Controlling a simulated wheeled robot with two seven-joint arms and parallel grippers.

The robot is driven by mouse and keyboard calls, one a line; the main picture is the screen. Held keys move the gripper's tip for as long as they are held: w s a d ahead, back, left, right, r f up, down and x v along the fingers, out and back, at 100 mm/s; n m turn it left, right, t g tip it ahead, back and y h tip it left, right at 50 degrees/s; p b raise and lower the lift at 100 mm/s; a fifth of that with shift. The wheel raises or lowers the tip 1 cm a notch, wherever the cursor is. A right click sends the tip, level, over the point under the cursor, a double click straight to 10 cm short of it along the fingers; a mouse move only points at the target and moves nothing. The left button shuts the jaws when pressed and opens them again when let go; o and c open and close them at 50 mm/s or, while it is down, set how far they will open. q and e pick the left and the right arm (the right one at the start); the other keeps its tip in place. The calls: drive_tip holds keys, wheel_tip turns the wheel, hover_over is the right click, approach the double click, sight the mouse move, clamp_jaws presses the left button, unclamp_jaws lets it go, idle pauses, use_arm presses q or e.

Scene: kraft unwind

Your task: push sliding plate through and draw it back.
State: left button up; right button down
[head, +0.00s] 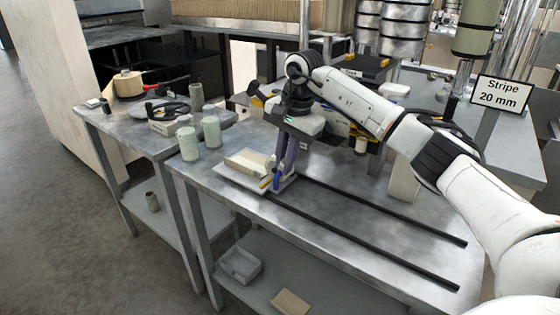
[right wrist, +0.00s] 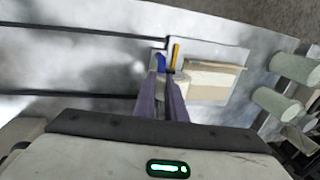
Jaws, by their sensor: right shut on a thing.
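The sliding plate (head: 226,180) is a thin pale plate at the left end of two dark rails (head: 385,211) on the metal table. A beige block (head: 246,162) lies on it. A small blue upright handle (head: 277,181) stands at the plate's right end, beside a yellow strip (head: 265,182). My right gripper (head: 282,174) points down and is shut on the blue handle. The right wrist view also shows the plate (right wrist: 238,62), the blue handle (right wrist: 160,62) and my gripper's fingertips (right wrist: 165,74). The fingers partly hide the handle. My left gripper is not in view.
Several pale green cylinders (head: 188,143) stand left of the plate. A side table (head: 118,124) holds a tape roll (head: 127,84). A sign (head: 499,92) reads "Stripe 20 mm". The table between and along the rails to the right is clear.

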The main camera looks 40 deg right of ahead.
drive_tip(key=c, duration=1.8)
unclamp_jaws()
drive_tip(key=shift+w+a, duration=0.15)
drive_tip(key=shift+w, duration=0.1)
drive_tip(key=shift+s+r, duration=0.1)
drive_tip(key=r, duration=0.3)
drive_tip(key=s+r, duration=0.1)
drive_tip(key=r, duration=0.2)
drive_tip(key=s+r, duration=0.1)
drive_tip(key=r, duration=0.3)
drive_tip(key=shift+d, duration=0.35)
